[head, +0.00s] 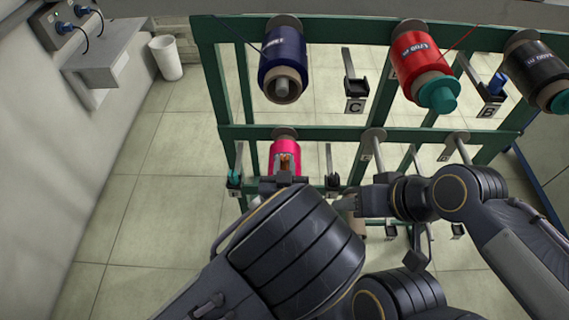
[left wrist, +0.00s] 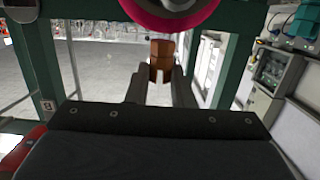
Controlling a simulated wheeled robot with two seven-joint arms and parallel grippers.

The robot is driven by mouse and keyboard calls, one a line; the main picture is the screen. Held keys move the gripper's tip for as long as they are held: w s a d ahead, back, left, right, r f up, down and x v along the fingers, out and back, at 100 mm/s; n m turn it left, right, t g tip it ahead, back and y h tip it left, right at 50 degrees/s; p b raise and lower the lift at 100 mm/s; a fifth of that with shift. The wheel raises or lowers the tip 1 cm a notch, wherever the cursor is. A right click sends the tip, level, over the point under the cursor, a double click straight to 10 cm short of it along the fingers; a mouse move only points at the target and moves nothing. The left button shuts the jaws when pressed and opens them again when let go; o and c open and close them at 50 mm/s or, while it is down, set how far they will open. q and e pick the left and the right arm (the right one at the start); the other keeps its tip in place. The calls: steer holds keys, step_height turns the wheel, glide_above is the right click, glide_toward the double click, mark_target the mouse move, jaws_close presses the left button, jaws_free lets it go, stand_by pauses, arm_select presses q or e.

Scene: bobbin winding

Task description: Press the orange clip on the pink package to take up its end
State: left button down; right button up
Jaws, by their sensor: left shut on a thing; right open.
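The pink package (head: 284,146) hangs on the lower rail of the green rack. Its lower curve also shows at the top of the left wrist view (left wrist: 185,22). The orange clip (left wrist: 161,52) is between the fingertips of my left gripper (left wrist: 160,76), just below the package. My left gripper is shut on the clip; in the head view, the gripper (head: 285,178) is partly hidden by my arm. I cannot see whether the clip touches the package. My right gripper (head: 350,202) is to the right of the left one, pointing left, open, with no thing seen in it.
The upper rail of the green rack (head: 330,133) carries a blue package (head: 283,65), a red package (head: 418,62) and a black package (head: 535,65). Empty pegs stand right of the pink package. A white bin (head: 166,57) is by the wall. The floor at left is clear.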

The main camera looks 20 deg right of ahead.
arm_select(q)
steer(key=shift+f+b, duration=0.45)
steer(key=shift+b, duration=0.1)
stand_by(0.4)
steer(key=shift+r, duration=0.1)
steer(key=shift+r+p, duration=1.65)
steer(key=shift+r, duration=1.3)
